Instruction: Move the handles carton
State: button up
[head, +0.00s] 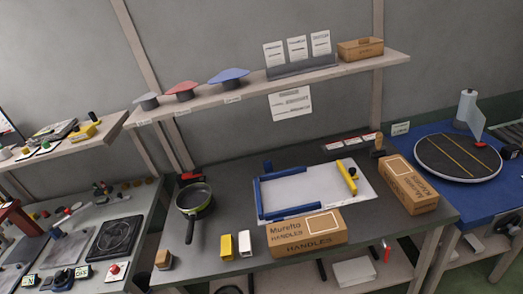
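A brown carton (305,236) lettered "Murelto HANDLES" lies at the front edge of the grey workbench (230,254), in front of a white board (307,193). A second brown carton (408,186) stands to the right of the board. Its lettering is too slanted and small to read with certainty. The board has a blue corner frame (268,200) on its left and a yellow bar (346,177) on its right. My gripper is not in view.
A black pan (195,198) sits left on the bench, with yellow (227,246) and white (245,243) blocks in front. A wooden stamp (378,145) stands behind the right carton. A blue table (480,195) with a round turntable (457,158) is at right. A shelf (210,97) hangs above.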

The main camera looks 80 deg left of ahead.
aim_at(321, 230)
jog(key=k+u, duration=0.1)
jog(key=u, duration=1.35)
